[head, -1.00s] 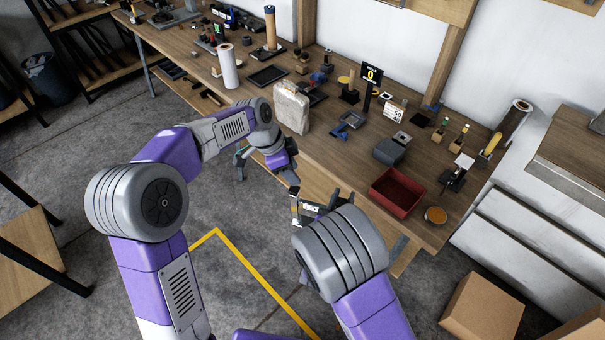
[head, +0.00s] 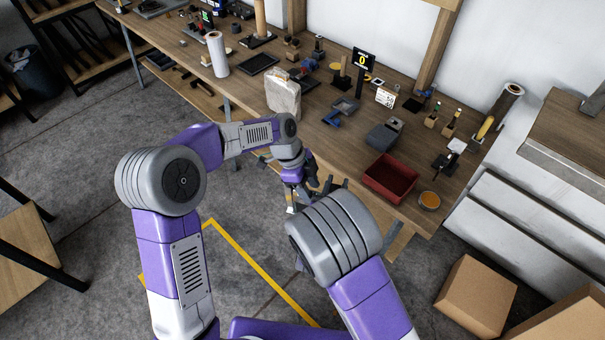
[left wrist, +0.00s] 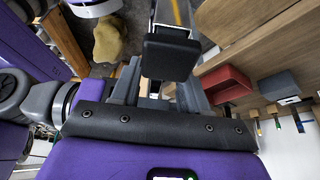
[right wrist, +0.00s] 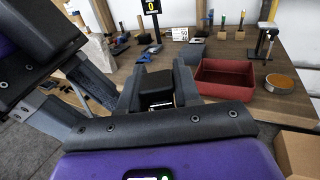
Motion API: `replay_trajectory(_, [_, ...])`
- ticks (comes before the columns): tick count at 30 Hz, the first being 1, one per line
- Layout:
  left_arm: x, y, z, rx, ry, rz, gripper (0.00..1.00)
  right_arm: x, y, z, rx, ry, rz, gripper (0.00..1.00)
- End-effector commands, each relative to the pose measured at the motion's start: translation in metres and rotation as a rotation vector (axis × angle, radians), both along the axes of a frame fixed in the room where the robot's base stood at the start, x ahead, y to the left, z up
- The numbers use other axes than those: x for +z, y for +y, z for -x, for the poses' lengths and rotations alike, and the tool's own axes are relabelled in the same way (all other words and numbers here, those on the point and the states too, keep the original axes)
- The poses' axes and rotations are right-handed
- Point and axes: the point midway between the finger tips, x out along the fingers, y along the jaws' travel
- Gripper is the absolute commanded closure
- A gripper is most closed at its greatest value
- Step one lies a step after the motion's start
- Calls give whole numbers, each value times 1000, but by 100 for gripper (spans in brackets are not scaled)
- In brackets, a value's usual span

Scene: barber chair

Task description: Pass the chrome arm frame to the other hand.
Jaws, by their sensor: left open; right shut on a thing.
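The chrome arm frame shows mostly as a dark pad (right wrist: 157,88) between the fingers of my right gripper (right wrist: 158,95) in the right wrist view. A dark pad (left wrist: 171,52) also shows ahead of my left gripper (left wrist: 158,90) in the left wrist view, with a thin bright bar above it. In the head view a small pale end (head: 291,209) hangs near both grippers. My left gripper (head: 312,172) is open, close beside my right one. The right is shut on the frame and largely hidden by its forearm. I cannot tell whether the left fingers touch the frame.
The wooden workbench runs behind the grippers. A pale bag-like object (head: 284,98) stands further left. Open floor lies in front of the bench.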

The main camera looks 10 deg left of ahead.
Motion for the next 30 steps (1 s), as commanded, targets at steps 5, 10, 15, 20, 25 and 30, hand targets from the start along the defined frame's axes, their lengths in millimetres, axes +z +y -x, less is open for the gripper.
replay_trajectory(5, [-17,-7,2,-1,2,0,55,1,0,0,0,-4,-2,100])
replay_trajectory(10, [-21,-9,2,1,-2,-1,55,1,0,0,0,-4,-2,100])
replay_trajectory(15, [-21,-9,2,2,-2,-1,55,1,0,0,0,-4,-2,100])
replay_trajectory(20, [-21,-8,2,1,-1,-1,74,1,0,0,0,-4,-2,100])
replay_trajectory(25, [-21,-8,1,2,-3,0,100,1,0,0,1,-4,-2,100])
replay_trajectory(30, [-21,-8,1,2,-5,-1,100,1,1,0,2,-4,-2,100])
